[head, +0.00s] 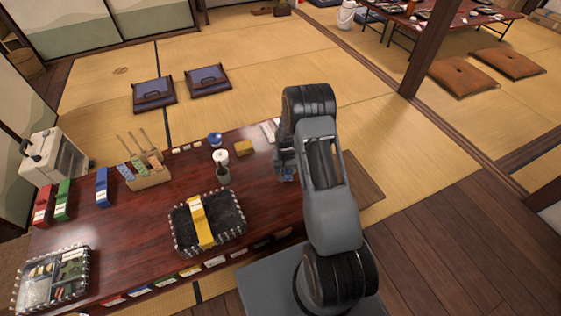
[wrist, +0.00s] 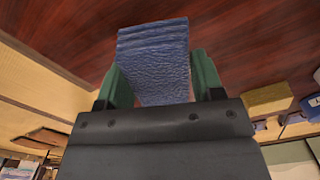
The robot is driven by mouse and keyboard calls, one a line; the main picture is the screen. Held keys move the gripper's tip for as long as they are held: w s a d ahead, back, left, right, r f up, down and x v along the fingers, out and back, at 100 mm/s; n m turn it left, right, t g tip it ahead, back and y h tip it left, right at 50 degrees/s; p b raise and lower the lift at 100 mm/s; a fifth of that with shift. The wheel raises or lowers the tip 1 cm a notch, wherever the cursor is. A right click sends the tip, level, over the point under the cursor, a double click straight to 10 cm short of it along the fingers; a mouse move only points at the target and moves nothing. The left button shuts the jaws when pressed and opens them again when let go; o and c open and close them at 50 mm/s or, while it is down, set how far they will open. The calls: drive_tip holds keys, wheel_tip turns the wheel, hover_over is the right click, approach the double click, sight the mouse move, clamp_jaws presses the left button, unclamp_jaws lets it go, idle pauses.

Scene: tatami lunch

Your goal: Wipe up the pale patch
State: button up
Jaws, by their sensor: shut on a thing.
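My gripper (wrist: 155,80) is shut on a folded blue cloth (wrist: 153,55), which sits between its green fingers in the wrist view. In the head view my gripper (head: 285,165) is low over the right part of the dark red table (head: 130,248), with a bit of the blue cloth (head: 285,178) showing beneath it. I cannot tell whether the cloth touches the table top. I cannot make out the pale patch clearly in either view; my arm hides part of the table's right end.
A yellow block (head: 244,147), a white pot (head: 220,157) and a dark green bottle (head: 223,174) stand left of my gripper. A black lunch box (head: 230,212) with a yellow band lies nearer the front. The table between them and my gripper is clear.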

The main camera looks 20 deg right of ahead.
drive_tip(key=shift+r+p, duration=1.2)
drive_tip(key=shift+r, duration=0.9)
